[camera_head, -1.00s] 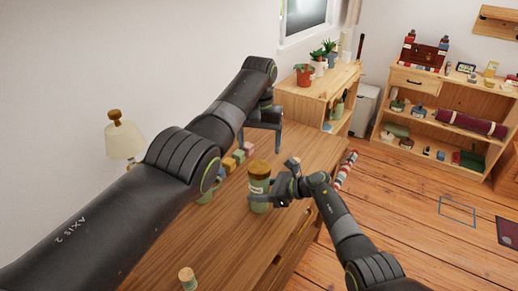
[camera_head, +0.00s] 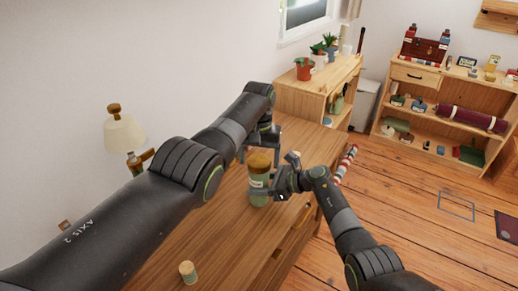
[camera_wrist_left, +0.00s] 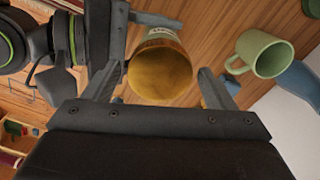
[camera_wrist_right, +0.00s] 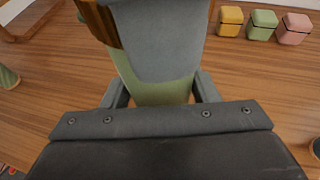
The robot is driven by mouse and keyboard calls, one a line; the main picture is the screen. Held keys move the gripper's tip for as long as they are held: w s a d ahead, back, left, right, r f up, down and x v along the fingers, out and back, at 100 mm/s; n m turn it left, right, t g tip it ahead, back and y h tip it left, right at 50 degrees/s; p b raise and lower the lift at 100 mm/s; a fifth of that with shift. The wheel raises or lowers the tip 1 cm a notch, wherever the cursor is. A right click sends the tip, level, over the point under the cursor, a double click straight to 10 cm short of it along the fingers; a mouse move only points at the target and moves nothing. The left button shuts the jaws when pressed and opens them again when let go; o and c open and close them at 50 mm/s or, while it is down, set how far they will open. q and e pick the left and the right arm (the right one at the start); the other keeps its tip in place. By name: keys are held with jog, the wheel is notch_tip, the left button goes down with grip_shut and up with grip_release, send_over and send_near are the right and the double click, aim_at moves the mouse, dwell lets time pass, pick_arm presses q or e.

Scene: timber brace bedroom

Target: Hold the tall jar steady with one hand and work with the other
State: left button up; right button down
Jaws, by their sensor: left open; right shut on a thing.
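The tall jar (camera_head: 259,188), green with a pale label and a brown lid (camera_head: 259,161), stands upright on the wooden desk. My right gripper (camera_head: 274,188) is shut on its body from the right side. In the right wrist view the jar's green body (camera_wrist_right: 160,93) fills the space between the fingers. My left gripper (camera_head: 262,150) is open above and just behind the jar. In the left wrist view the lid (camera_wrist_left: 160,75) shows between its spread fingers, and I cannot tell whether they touch it.
In the left wrist view a green mug (camera_wrist_left: 262,53) stands near the jar. The right wrist view shows yellow (camera_wrist_right: 231,20), green (camera_wrist_right: 261,24) and pink (camera_wrist_right: 293,28) blocks. A small capped jar (camera_head: 188,272) stands at the near desk edge. A lamp (camera_head: 125,135) stands at left.

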pick_arm(q)
jog(key=shift+f, duration=0.15)
jog(key=c, duration=1)
jog(key=o, duration=1.2)
jog(key=shift+c, duration=0.2)
notch_tip(320, 180, up, 12)
